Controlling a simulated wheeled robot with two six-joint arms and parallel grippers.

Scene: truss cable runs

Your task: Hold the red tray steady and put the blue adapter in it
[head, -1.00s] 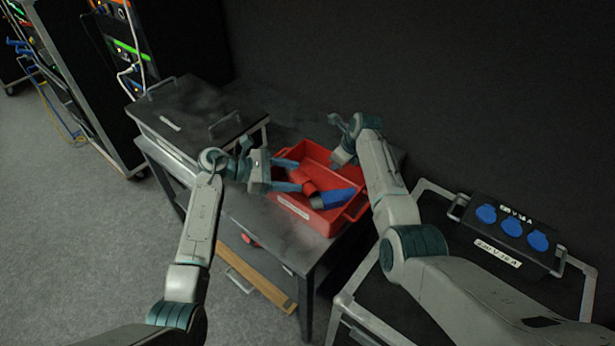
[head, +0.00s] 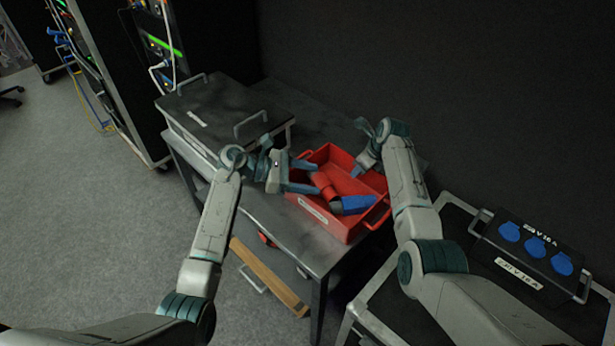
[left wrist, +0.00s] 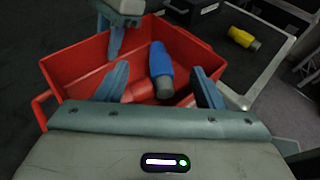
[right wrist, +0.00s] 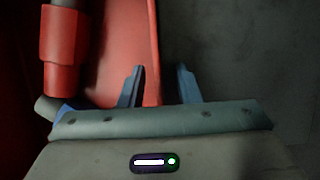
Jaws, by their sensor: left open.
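The red tray (head: 312,212) stands on the dark table. The blue adapter (head: 358,204), with a grey end, lies inside it beside a red connector (head: 326,184). My left gripper (head: 306,177) is open over the tray's left side; in the left wrist view the adapter (left wrist: 161,65) shows beyond and between its spread fingers (left wrist: 160,68), apart from them. My right gripper (head: 366,160) is at the tray's far right wall. In the right wrist view its fingers (right wrist: 160,75) straddle the tray's rim (right wrist: 153,40); whether they pinch it is unclear.
A black lidded case (head: 215,115) stands left of the tray. A cart at the right carries a black box with several blue sockets (head: 536,245). A yellow connector (left wrist: 243,38) lies outside the tray in the left wrist view. A dark wall rises behind.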

